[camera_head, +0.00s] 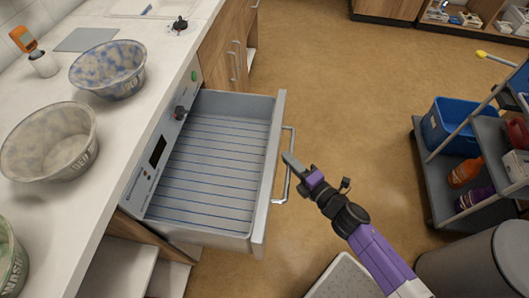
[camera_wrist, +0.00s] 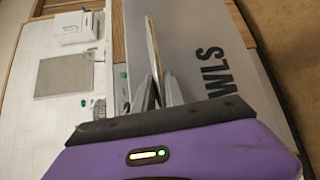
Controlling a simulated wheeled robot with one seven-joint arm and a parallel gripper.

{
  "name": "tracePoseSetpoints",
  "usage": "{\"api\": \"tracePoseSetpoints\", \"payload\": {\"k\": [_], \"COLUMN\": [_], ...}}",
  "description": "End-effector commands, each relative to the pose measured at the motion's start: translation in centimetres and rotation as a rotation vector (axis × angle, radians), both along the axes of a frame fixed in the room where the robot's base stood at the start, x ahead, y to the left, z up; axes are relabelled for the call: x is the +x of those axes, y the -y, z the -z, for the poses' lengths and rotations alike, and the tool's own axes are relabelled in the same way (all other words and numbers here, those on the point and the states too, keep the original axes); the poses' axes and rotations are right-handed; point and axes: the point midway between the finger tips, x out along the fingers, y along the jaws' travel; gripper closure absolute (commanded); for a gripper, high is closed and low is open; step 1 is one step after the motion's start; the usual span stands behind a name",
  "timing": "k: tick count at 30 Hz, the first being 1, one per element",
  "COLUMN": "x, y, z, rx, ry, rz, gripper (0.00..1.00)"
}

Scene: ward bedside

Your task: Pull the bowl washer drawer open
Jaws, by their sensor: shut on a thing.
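The bowl washer drawer (camera_head: 215,160) stands pulled out from the counter front, its wire-lined inside empty. Its front panel (camera_head: 270,185) carries a metal bar handle (camera_head: 286,186) on the outer side. My gripper (camera_head: 291,162) is at this handle, with its fingers closed around the bar. The wrist view shows my fingers (camera_wrist: 158,92) on either side of the handle bar (camera_wrist: 154,48), next to the grey drawer front (camera_wrist: 200,50) with the letters "WLS". The exact contact is small in the head view.
Patterned bowls (camera_head: 108,68) stand on the white counter (camera_head: 100,200) at left. The washer's control panel (camera_head: 158,150) has a knob and a green button. A grey cart (camera_head: 440,175) with a blue bin (camera_head: 452,125) and bottles stands at right. The floor beyond the drawer is clear.

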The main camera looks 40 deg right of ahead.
Motion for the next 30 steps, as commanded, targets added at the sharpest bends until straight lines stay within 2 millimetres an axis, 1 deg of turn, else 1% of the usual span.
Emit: {"api": "tracePoseSetpoints", "payload": {"k": [1,3,7,12,22,23,25,26,30], "x": [-0.8,-1.6,-2.6,-3.1,-3.1,-3.1,-3.1,-3.1,-3.1], "y": [0.4,1.0,1.7,2.1,2.2,2.2,2.2,2.2,2.2], "z": [0.0,0.1,0.1,0.1,0.1,0.1,0.1,0.1,0.1], "rx": [0.000,0.000,0.001,0.002,0.001,0.001,0.001,0.001,0.000], "ry": [-0.002,-0.002,-0.001,0.000,0.000,0.000,0.000,0.000,0.000], "rz": [-0.003,-0.003,-0.004,-0.004,-0.003,-0.003,-0.003,-0.003,-0.002], "gripper": [1.00,1.00,1.00,1.00,1.00,0.80,0.66,0.64,0.64]}}
